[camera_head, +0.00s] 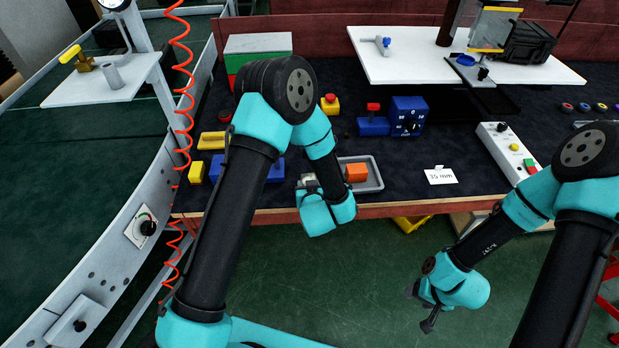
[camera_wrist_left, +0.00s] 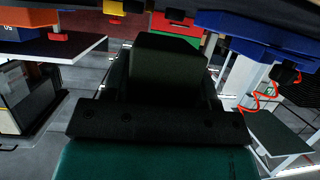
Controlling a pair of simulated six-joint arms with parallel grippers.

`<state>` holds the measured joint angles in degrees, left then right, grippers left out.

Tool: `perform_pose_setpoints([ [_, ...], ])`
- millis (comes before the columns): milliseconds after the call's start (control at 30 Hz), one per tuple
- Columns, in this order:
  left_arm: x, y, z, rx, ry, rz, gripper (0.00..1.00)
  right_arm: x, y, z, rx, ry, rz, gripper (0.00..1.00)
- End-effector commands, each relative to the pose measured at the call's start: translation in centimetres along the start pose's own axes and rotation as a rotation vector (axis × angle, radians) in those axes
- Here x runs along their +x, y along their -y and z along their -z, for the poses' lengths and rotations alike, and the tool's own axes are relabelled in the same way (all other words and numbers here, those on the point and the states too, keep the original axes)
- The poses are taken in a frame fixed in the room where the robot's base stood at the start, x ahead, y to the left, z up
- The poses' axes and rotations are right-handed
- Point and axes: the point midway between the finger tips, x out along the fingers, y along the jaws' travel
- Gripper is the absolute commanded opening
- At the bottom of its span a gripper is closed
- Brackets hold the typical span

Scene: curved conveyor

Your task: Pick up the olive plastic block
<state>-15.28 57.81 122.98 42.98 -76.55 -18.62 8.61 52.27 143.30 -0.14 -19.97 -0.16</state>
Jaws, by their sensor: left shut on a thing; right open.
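My right gripper (camera_head: 421,308) is open and empty, low over the green floor in front of the table.
An orange block (camera_head: 356,172) lies in the grey tray. A blue bin (camera_head: 276,171) and yellow blocks (camera_head: 196,172) are left of it. A 35 mm card (camera_head: 440,176), a blue device (camera_head: 408,116) and a control box (camera_head: 507,150) are to the right. The conveyor (camera_head: 80,150) curves along the left.

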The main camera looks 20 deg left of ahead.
Motion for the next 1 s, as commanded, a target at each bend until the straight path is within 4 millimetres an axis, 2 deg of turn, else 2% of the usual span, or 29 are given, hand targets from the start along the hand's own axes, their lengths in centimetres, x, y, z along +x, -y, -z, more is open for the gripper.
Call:
perform_pose_setpoints([
  [33,-1.4,0.0,-0.5,0.005,0.002,-0.004,0.27,0.0,0.0,0.0,0.000,0.000,0.000,0.60],
  [200,-5.4,0.5,-1.7,0.005,0.001,-0.004,0.27,0.0,0.0,0.0,0.000,0.000,0.000,0.60],
  [400,-8.5,0.8,-2.7,0.003,0.000,-0.003,0.27,0.0,0.0,0.0,0.000,0.000,0.000,0.60],
  [600,-9.7,1.0,-3.0,0.000,-0.001,0.000,0.27,0.0,0.0,0.0,0.000,0.000,0.000,0.60],
  [1000,-9.7,1.0,-3.0,0.000,-0.001,0.000,0.27,0.0,0.0,0.0,0.000,0.000,0.000,0.60],
])
